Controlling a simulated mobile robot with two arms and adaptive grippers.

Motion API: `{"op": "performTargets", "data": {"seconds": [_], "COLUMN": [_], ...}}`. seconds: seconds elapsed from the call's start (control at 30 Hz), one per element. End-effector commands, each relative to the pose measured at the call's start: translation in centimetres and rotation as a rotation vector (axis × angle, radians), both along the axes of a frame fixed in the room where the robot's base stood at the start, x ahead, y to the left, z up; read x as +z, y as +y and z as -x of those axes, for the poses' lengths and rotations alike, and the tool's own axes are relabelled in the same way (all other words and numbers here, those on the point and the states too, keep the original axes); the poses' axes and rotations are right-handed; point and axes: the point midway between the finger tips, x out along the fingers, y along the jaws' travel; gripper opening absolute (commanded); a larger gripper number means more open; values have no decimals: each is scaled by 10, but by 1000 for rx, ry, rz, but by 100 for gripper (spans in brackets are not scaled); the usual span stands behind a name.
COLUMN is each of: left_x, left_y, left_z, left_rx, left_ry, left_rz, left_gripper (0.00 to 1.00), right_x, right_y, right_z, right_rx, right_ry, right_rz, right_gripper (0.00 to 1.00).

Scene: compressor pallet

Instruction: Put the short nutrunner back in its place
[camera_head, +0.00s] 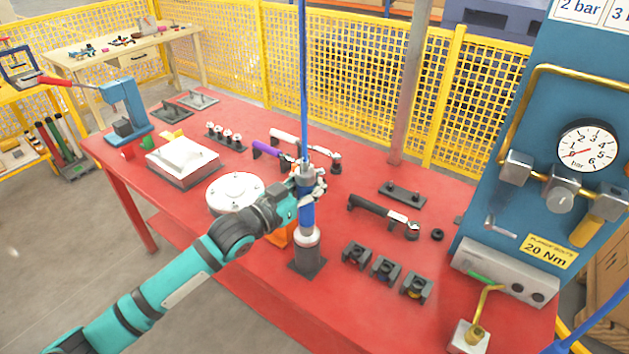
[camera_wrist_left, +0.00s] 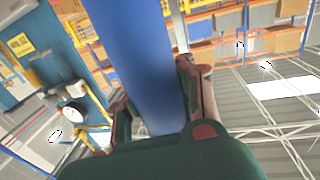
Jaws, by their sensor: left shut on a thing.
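The short nutrunner (camera_head: 307,215), a blue upright tool with a silver lower end, is in the middle of the red bench in the head view. A blue line runs straight up above it. My left gripper (camera_head: 313,188) is shut around its upper body. The blue body (camera_wrist_left: 142,60) also fills the middle of the left wrist view between the fingers. Its lower end is at a dark square stand (camera_head: 306,267); I cannot tell whether it is fully seated there. My right gripper is not in view.
A round white flange (camera_head: 235,191) lies left of the tool. Several dark blocks (camera_head: 385,268) and a black-handled wrench (camera_head: 375,210) lie to the right. A purple-handled tool (camera_head: 268,149) lies behind. A blue gauge panel (camera_head: 530,140) stands at the right end.

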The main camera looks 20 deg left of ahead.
Motion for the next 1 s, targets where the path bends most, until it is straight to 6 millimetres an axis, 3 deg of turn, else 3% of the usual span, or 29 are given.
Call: {"op": "performTargets", "data": {"seconds": [0.2,0.23,0.53,0.83,1.0], "left_x": [-1,-1,0,-4,-5], "left_y": [0,0,0,1,10], "left_z": [0,0,0,2,19], "left_rx": [-1,-1,-1,0,0], "left_ry": [-7,-8,-8,0,2], "left_rz": [2,3,2,-1,-1], "left_gripper": [0,9,48,48,48], "right_x": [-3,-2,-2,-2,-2], "right_y": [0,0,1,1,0], "right_z": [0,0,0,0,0], "right_rx": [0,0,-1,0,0], "right_ry": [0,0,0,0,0], "right_rz": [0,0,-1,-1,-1], "right_gripper": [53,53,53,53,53]}}
